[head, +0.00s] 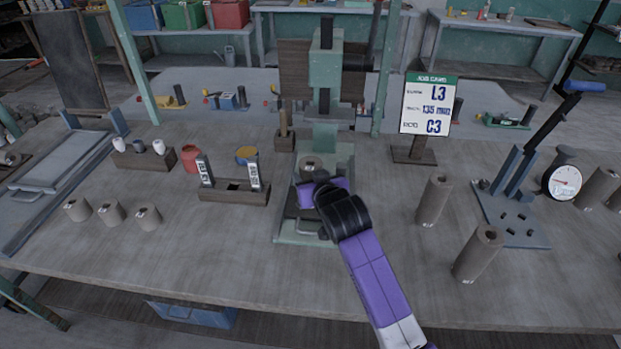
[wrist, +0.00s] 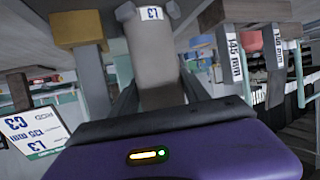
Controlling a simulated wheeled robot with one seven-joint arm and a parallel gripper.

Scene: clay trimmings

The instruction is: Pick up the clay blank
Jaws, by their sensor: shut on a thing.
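The clay blank is a grey-brown cylinder with a hollow top (head: 311,163), standing at the green press in the middle of the bench. In the wrist view the clay blank (wrist: 158,62) sits between the two fingers and bears a white tag reading L3. My gripper (head: 318,188) is shut on it, with the purple wrist and black joint in front. In the wrist view my gripper (wrist: 158,92) has one finger on each side of the blank. The blank's lower part is hidden in the head view, so I cannot tell whether it touches the press bed.
The green press column (head: 325,90) rises close behind. A job card (head: 427,105) reads L3, 135 mm, C3. More cylinders stand at right (head: 433,200) and left (head: 112,212). A wooden rack (head: 233,193) holds tagged gauges. A blue-grey fixture (head: 512,215) stands right.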

